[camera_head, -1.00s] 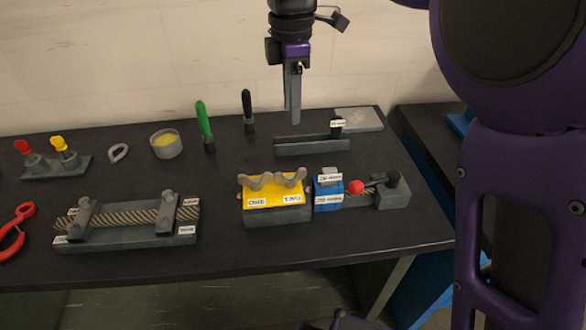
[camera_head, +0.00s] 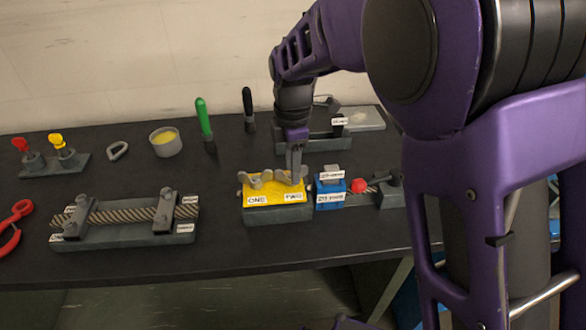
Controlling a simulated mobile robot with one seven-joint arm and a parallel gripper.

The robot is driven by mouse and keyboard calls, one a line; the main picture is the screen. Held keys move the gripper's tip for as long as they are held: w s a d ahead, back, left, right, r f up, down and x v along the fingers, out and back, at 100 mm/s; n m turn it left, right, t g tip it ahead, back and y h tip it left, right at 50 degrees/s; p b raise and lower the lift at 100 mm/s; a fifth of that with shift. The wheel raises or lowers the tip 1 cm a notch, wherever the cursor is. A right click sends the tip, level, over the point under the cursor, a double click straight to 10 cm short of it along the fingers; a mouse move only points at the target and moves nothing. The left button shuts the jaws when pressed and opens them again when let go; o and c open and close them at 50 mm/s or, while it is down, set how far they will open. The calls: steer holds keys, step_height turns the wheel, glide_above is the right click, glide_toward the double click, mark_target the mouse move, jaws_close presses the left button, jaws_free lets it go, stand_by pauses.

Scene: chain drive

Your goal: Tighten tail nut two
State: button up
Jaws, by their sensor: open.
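A yellow-topped block (camera_head: 270,197) with labels ONE and TWO stands near the front of the black table. A grey wing nut (camera_head: 256,180) sits above the ONE label. The grey wing nut above TWO (camera_head: 283,178) is partly hidden behind my fingers. My gripper (camera_head: 295,180) points straight down at this second nut, with its fingertips at the nut's height. The jaws are open; whether they touch the nut I cannot tell.
A blue block (camera_head: 329,188) with labels and a red knob (camera_head: 358,186) stand close to the right. A rope fixture (camera_head: 125,218) lies to the left. Green (camera_head: 204,119) and black (camera_head: 248,105) handled tools stand behind. The table's middle is clear.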

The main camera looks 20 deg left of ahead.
steer(key=shift+f, duration=0.35)
jaws_close()
steer(key=shift+m+p, duration=0.35)
steer(key=shift+m, duration=0.45)
jaws_free()
